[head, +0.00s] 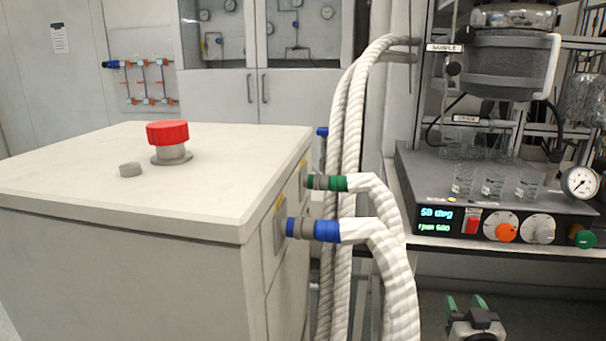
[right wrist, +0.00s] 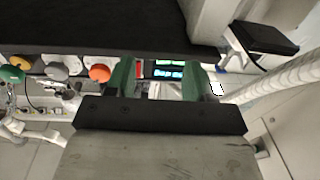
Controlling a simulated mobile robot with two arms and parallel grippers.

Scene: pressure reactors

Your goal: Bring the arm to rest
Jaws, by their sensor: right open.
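My right gripper (head: 465,303) shows at the bottom right of the head view, with its two green fingers apart and pointing up. It is in front of and below the shelf with the heater unit (head: 462,222), apart from it. In the right wrist view the open fingers (right wrist: 159,78) frame the unit's lit display (right wrist: 168,70), with nothing between them. My left gripper and arm are not in view.
A white cabinet (head: 120,200) with a red knob (head: 168,133) fills the left. Thick white hoses (head: 392,262) with green and blue couplings hang between cabinet and bench. Glass beakers (head: 493,183) stand on the heater unit under a grey vessel (head: 508,68).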

